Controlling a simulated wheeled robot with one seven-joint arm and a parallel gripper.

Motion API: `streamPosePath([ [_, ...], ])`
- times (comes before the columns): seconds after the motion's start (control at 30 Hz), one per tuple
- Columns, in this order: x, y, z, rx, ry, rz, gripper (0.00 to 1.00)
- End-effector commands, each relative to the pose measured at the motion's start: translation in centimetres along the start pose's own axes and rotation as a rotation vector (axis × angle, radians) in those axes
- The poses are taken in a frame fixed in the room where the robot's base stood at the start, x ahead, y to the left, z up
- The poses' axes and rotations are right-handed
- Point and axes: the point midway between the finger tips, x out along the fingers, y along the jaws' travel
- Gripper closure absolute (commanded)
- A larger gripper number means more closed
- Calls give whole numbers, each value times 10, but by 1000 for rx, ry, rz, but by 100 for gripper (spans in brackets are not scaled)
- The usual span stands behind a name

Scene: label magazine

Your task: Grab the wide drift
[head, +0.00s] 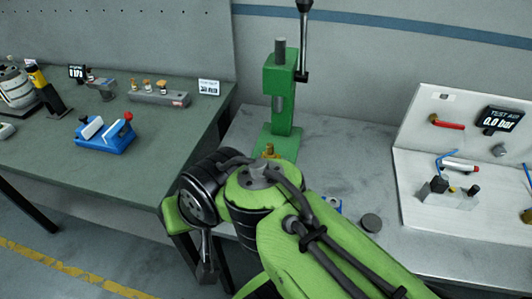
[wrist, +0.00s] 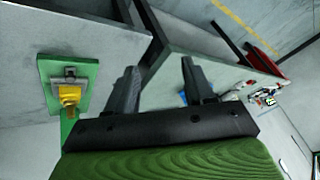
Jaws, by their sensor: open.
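My gripper (wrist: 158,65) is open, with its two dark fingers apart and nothing between them in the wrist view. I cannot tell for certain which thing is the wide drift. A short dark grey cylinder (head: 371,222) stands on the right-hand bench, to the right of my arm. A green press (head: 280,95) stands at the back of that bench with a brass part (head: 269,150) on its base. That part shows yellow in the wrist view (wrist: 68,93), left of the fingers and apart from them.
A grey block (head: 160,98) with several brass-topped pieces and a blue fixture (head: 104,135) sit on the left bench (head: 60,165). A test panel (head: 455,120) fills the right side. A small blue and white thing is partly hidden behind my arm.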

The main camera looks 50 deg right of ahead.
Motion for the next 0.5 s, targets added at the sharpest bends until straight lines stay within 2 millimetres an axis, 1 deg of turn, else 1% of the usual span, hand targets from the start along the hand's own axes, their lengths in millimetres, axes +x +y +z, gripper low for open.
streamPosePath([
  [0.03, 11, 4, -3, 79, 0, -3, 47],
  [0.17, 30, 12, -16, 317, 7, -32, 47],
  [0.27, 46, 25, -28, 548, 14, -64, 47],
  [0.37, 63, 47, -42, 856, 26, -112, 47],
  [0.47, 78, 86, -57, 1275, 55, -195, 47],
  [0.5, 81, 105, -62, 1462, 72, -243, 47],
])
